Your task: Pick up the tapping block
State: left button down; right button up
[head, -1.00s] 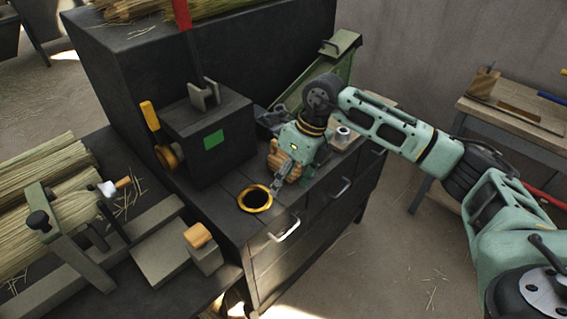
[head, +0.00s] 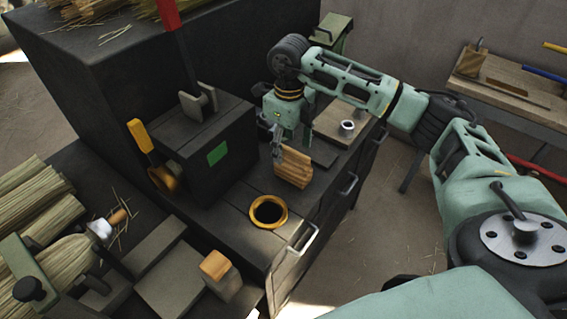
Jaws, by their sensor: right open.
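A light wooden block with grooved sides (head: 293,168), which looks like the tapping block, sits on the dark cabinet top behind the brass-rimmed hole. My right gripper (head: 279,153) points down at the block's left end, its fingers open. The fingers overlap the block's edge in the picture, and I cannot tell whether they touch it. My left gripper is not in view.
The brass-rimmed hole (head: 268,211) lies in front of the block. A dark box with a green square (head: 217,154) stands left of the gripper. A plate with a metal cup (head: 347,127) lies behind right. A wood-topped post (head: 215,265) stands at front left.

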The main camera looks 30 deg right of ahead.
aim_at(293, 165)
jog(key=f, duration=0.1)
jog(key=s+f, duration=0.1)
jog(key=f+p, duration=0.1)
jog(key=shift+s+d, duration=0.3)
jog(key=shift+d, duration=0.1)
notch_tip(293, 165, down, 3)
jog(key=shift+w+f+p, duration=0.1)
jog(key=shift+f+p, duration=0.05)
jog(key=shift+p, duration=0.2)
jog(key=shift+f, duration=0.1)
jog(key=shift+c, duration=0.8)
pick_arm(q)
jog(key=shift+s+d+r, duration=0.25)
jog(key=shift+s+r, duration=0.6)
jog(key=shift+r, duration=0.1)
pick_arm(e)
jog(key=c, duration=1.3)
